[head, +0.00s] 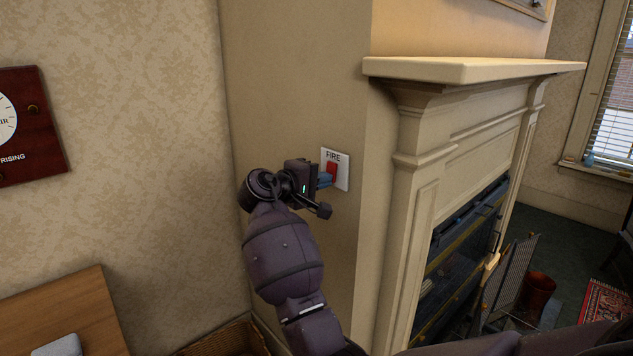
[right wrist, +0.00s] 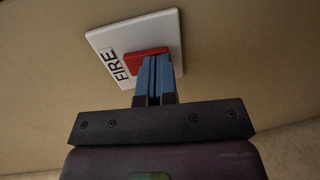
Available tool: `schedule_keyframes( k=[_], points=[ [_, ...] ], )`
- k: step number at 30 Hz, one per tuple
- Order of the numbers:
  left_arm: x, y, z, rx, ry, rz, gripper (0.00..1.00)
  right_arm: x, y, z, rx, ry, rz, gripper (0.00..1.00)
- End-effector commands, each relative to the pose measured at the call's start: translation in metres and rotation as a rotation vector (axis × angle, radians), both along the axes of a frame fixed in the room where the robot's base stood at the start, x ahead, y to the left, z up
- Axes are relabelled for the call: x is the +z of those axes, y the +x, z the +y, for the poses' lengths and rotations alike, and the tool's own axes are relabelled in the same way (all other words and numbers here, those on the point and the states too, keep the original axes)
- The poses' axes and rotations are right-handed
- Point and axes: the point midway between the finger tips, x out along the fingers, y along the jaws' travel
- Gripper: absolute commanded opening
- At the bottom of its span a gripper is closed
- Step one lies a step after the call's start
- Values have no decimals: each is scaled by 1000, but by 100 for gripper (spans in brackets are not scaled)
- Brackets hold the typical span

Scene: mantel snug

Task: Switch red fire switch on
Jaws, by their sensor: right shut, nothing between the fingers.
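The fire switch is a white wall plate (head: 342,177) marked FIRE with a red rocker (head: 331,170), on the side wall of the chimney breast. The plate (right wrist: 110,37) and rocker (right wrist: 132,58) also show in the right wrist view. My right gripper (head: 327,180) is shut and empty, its blue fingertips at the lower part of the red rocker. In the right wrist view the fingers (right wrist: 154,62) overlap the rocker and hide part of it; I cannot tell whether they touch it. My left gripper is not in view.
A cream fireplace mantel (head: 460,69) juts out right of the switch. A wooden table (head: 75,315) stands at the lower left, with a wicker basket (head: 225,342) beside it. A dark red wall instrument (head: 42,130) hangs at the left.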

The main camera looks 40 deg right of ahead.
Motion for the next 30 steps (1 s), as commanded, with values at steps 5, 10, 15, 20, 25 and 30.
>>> schedule_keyframes(
  k=[5,10,15,20,25,30],
  points=[
    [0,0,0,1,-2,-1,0,0,0,0,0,0,-1,0],
    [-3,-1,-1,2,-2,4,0,-3,0,-6,-3,-62,0,0],
    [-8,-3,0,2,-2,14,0,-6,1,-12,-2,-199,-14,0],
    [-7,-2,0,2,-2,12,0,-5,0,-13,-4,-194,-16,0],
    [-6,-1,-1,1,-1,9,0,-5,0,-14,-5,-193,-17,0],
    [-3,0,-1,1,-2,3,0,-5,-1,-16,-5,-193,-17,0]
  ],
)
